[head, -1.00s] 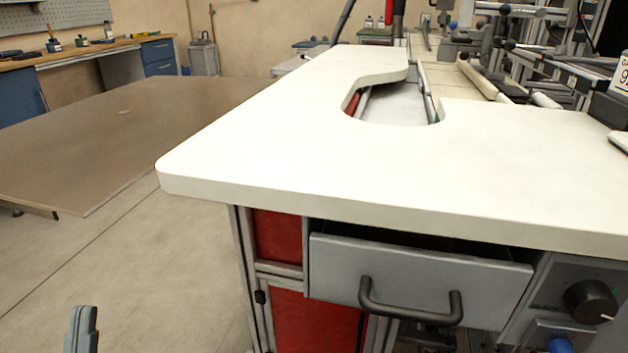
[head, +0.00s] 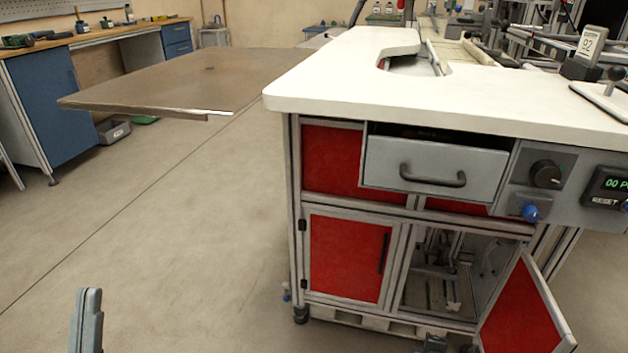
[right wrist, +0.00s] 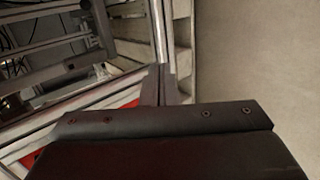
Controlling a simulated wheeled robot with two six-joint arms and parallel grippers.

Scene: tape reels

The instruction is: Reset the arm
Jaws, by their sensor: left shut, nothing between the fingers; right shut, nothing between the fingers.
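My left gripper (head: 88,320) shows at the bottom left of the head view. Its grey fingers are together with nothing between them, pointing up over bare floor, apart from the workbench. In the right wrist view my right gripper (right wrist: 163,116) is a wide dark shape across the bottom, shut and empty. Beyond it are metal frame bars and a strip of red panel (right wrist: 124,105). I cannot tell whether it touches them.
The white-topped workbench (head: 340,85) stands at centre right. Its grey drawer (head: 400,165) is partly open, and a red lower door (head: 522,315) swings outward. A brown table (head: 190,85) is behind on the left. Floor (head: 190,220) between is clear.

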